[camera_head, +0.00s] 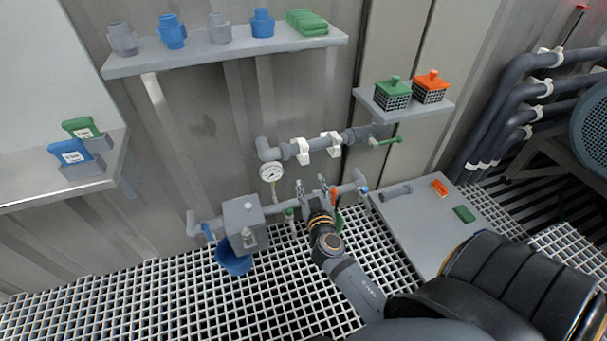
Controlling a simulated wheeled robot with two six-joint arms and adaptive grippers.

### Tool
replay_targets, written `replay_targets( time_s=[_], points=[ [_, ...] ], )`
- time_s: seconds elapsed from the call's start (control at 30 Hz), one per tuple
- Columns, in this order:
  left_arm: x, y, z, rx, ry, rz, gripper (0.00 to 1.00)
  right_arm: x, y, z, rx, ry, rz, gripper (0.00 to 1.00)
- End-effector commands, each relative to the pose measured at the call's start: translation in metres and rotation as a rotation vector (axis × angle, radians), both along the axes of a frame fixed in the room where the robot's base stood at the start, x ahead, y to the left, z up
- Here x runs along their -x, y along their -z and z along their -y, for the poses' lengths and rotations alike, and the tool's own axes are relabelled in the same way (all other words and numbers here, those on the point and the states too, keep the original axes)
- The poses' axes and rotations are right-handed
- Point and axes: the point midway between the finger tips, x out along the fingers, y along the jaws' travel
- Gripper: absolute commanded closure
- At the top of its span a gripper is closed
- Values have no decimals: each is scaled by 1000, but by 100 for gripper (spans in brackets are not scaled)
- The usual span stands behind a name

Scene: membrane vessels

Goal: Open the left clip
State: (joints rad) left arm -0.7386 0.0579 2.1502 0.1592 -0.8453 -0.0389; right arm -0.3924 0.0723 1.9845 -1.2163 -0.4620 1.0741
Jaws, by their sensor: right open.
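Two white clips sit around the upper grey pipe (317,144) on the wall. The left clip (303,153) is near the pipe's left bend, and the right clip (334,143) is a short way to its right. I cannot tell at this size whether either is fastened. My right gripper (311,185) is open, with its two fingers pointing up toward the wall. In the picture its fingertips are just below the left clip, apart from it, and overlap the lower grey pipe. I see nothing between the fingers. My left gripper is out of view.
A round gauge (270,172) hangs left of the fingers. A grey box (244,224) and a blue funnel-like part (233,261) are further left. A shelf (130,66) is above. A grey table (412,228) stands right, with a green-handled valve (392,140) above it.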

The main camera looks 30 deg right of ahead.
Motion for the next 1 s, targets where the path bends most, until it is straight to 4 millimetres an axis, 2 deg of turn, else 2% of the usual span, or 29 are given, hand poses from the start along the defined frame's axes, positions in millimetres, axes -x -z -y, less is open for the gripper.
replay_targets(
  time_s=[0.03,0.1,0.17,0.37,0.53,0.8,1.0],
  points=[
    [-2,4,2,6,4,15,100,0,-4,1,5,8,49,55],
    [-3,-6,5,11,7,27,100,1,-21,2,9,16,94,55],
    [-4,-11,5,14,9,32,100,1,-29,2,11,20,112,55],
    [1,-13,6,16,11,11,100,-4,-35,4,13,19,117,55],
    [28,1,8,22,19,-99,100,-27,-37,15,16,18,118,55],
    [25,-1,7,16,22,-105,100,-78,-34,38,14,19,116,55],
    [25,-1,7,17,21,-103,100,-93,-33,45,12,19,114,55]
  ],
)
